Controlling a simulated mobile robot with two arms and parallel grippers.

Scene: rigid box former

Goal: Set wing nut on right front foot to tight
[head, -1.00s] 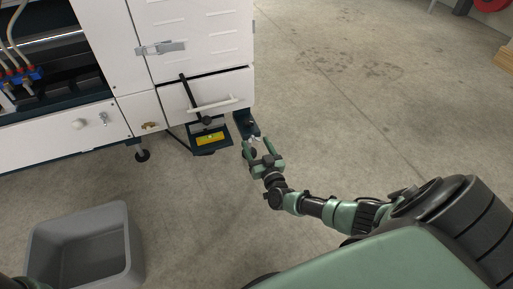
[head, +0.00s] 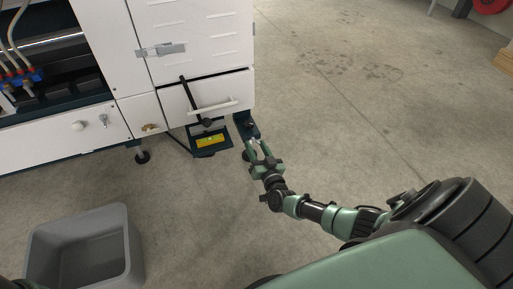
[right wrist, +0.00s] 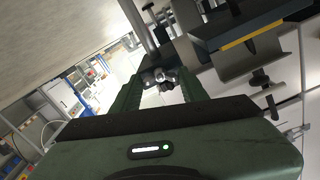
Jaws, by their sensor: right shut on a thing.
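The right front foot hangs under a dark bracket (head: 243,121) at the machine's right front corner, and its dark round pad (head: 246,156) is on the floor. My right gripper (head: 256,143) is at this foot, just below the bracket, with its fingers closed in on the wing nut. In the right wrist view the small shiny metal wing nut (right wrist: 164,79) sits between the fingertips of the right gripper (right wrist: 162,85). The fingers hide part of it in the head view, and its turn angle is hard to read.
A yellow level (head: 209,141) lies on a dark shelf left of the foot. A black lever (head: 195,100) and a white drawer handle (head: 213,105) are above it. A grey bin (head: 84,255) stands at the lower left.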

